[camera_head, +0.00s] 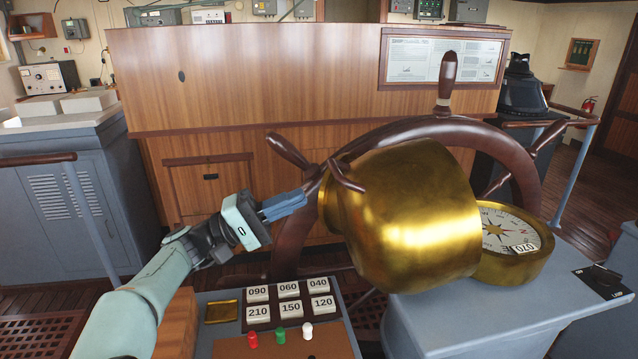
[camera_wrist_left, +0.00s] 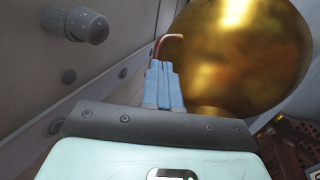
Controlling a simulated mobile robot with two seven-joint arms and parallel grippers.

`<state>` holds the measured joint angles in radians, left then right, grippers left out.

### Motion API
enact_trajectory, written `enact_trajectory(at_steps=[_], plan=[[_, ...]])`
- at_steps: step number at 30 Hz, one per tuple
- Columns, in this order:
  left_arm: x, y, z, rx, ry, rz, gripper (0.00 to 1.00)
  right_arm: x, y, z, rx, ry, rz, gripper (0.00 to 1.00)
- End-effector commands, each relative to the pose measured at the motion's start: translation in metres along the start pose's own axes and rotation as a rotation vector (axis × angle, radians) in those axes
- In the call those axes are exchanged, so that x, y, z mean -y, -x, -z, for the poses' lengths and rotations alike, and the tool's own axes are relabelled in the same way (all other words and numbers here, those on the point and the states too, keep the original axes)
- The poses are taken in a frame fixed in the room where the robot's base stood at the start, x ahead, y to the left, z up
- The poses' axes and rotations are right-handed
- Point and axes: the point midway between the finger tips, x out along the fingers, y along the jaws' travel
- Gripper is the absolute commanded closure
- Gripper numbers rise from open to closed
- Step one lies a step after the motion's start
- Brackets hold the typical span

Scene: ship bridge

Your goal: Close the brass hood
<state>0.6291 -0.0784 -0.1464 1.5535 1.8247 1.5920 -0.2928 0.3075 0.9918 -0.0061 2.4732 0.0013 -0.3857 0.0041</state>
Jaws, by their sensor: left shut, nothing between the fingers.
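The brass hood (camera_head: 405,220) is a large, shiny gold dome. It is tipped over to the left of the round compass (camera_head: 497,232), whose card shows, so it stands open. My left gripper (camera_head: 303,196) is shut and empty, just left of the hood, by the rim of the ship's wheel. In the left wrist view the shut fingertips (camera_wrist_left: 164,66) point at a thin, bent copper-coloured bar, and the hood (camera_wrist_left: 240,50) fills the upper right. I cannot tell whether the fingers touch the bar or the hood. My right gripper is not in view.
The dark wooden wheel (camera_head: 525,165) rises behind the hood, with spokes sticking out. A grey console carries numbered tiles (camera_head: 290,299) and coloured pegs (camera_head: 280,335) in front. A wooden cabinet (camera_head: 240,80) stands behind.

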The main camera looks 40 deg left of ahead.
Motion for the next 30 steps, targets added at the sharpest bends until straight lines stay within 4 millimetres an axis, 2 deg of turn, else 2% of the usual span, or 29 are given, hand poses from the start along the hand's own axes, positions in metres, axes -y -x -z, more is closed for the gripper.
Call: enact_trajectory(at_steps=[3, 9, 14, 24, 30], plan=[[-0.002, -0.025, 0.000, 0.003, 0.001, -0.002, 1.00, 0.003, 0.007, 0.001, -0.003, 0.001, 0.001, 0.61], [-0.001, -0.050, 0.000, 0.001, 0.001, -0.001, 1.00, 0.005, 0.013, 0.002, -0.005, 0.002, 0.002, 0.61], [0.000, -0.057, 0.000, -0.001, 0.001, -0.001, 1.00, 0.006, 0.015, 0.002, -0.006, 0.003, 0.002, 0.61], [0.000, -0.057, 0.000, 0.000, 0.000, 0.000, 1.00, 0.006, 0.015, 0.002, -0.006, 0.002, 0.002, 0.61], [-0.009, -0.066, -0.001, 0.002, -0.002, 0.027, 1.00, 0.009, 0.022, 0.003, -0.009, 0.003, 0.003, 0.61]])
